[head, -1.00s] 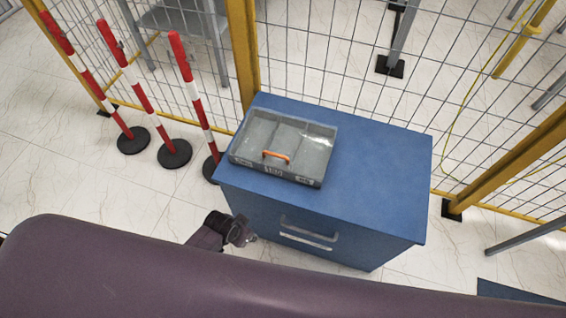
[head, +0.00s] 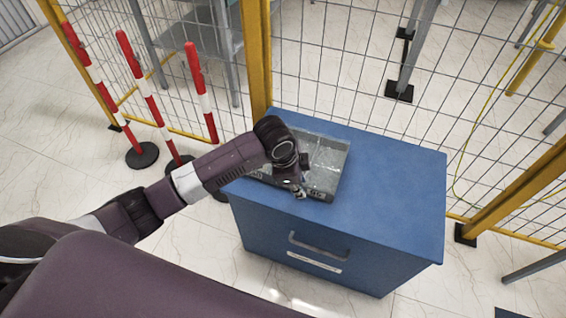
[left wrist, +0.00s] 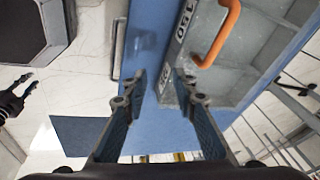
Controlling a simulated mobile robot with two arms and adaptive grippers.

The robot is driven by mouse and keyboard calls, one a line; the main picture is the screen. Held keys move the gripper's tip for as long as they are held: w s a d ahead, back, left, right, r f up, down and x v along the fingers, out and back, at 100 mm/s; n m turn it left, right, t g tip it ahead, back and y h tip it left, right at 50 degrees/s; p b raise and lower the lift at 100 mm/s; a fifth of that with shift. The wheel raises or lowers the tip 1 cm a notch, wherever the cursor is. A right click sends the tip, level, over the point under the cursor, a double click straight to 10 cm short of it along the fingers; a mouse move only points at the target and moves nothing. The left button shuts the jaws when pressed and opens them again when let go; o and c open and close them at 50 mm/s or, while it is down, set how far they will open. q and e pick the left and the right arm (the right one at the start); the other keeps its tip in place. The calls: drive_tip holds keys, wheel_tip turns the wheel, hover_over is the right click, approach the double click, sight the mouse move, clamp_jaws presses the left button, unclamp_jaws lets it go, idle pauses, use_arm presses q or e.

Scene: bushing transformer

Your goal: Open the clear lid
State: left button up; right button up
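A grey case with a clear lid (head: 328,160) lies closed on top of the blue cabinet (head: 400,190). My left gripper (head: 300,190) is over the case's front edge in the head view and hides its orange handle there.
A yellow-framed mesh fence (head: 257,60) stands close behind the cabinet. Several red and white posts (head: 201,92) stand to its left. The cabinet has a drawer handle (head: 318,245) on its front. The cabinet top right of the case is clear.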

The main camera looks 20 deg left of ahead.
use_arm(q)
drive_tip(key=w+a+r+m+y+b, duration=0.1)
drive_tip(key=w+a+r+m+y, duration=0.1)
drive_tip(key=w+a+r+m, duration=0.4)
drive_tip(key=f, duration=0.2)
drive_tip(key=f+n, duration=0.1)
drive_tip(key=a+f+n, duration=0.1)
drive_tip(key=f, duration=0.1)
drive_tip(key=shift+a+f+g, duration=0.1)
drive_tip(key=shift+f+g, duration=0.2)
drive_tip(key=shift+c, duration=0.3)
clamp_jaws()
